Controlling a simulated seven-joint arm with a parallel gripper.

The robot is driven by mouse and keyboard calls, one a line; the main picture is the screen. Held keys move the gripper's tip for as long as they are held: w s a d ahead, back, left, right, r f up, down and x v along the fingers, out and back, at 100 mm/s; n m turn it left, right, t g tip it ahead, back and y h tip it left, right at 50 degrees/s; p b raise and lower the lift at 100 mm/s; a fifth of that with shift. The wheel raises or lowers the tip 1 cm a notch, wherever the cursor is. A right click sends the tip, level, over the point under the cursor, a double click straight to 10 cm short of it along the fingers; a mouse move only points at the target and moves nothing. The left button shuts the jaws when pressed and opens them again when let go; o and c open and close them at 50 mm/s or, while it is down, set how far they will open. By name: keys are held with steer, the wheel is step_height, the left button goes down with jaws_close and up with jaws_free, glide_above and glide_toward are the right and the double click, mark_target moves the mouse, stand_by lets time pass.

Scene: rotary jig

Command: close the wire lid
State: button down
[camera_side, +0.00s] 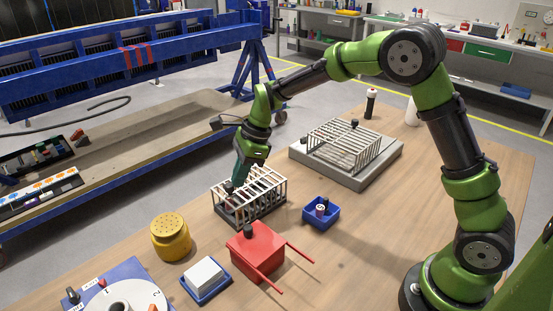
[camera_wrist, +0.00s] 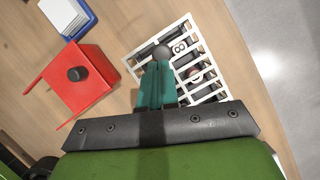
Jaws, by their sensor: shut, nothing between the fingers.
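A white wire lid (camera_wrist: 206,96) shows in the wrist view as a grid of bars with a dark round knob (camera_wrist: 163,52) near its left edge. It lies over a dark container holding several items, one marked 8. In the side view this white-barred rack (camera_side: 265,184) stands on the table, left of centre. My gripper (camera_side: 236,182) points down at its left part. The teal fingers are together, and in the wrist view their tips (camera_wrist: 158,66) are close to the knob; I cannot tell whether they touch it. The fingers hide part of the lid's left side.
A red box (camera_side: 256,252) with two handles and a blue bin (camera_side: 321,213) stand close by. A yellow canister (camera_side: 170,237) and a blue tray (camera_side: 206,292) are front left. A grey slab (camera_side: 381,165) with a wire rack (camera_side: 342,143) lies behind. Bare table lies right of the bin.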

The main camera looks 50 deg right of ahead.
mark_target(255, 189)
steer(key=shift+d+f, duration=0.1)
steer(key=shift+d, duration=0.05)
steer(key=shift+s+d, duration=0.2)
steer(key=shift+d, duration=0.1)
steer(key=shift+s+d, duration=0.3)
steer(key=shift+d, duration=0.35)
steer(key=shift+s+d, duration=0.25)
steer(key=shift+d, duration=0.35)
steer(key=v, duration=1)
steer(key=s+r+n+t+h, duration=0.1)
steer(key=s+r+n+t, duration=0.1)
steer(key=s+n, duration=0.7)
steer(key=s+r+n+t+h, duration=0.1)
steer(key=s+r+n+t, duration=0.1)
steer(key=s+n, duration=0.8)
steer(key=s+t, duration=0.1)
steer(key=s, duration=0.2)
steer(key=shift+a+r, duration=0.15)
steer(key=shift+r, duration=0.1)
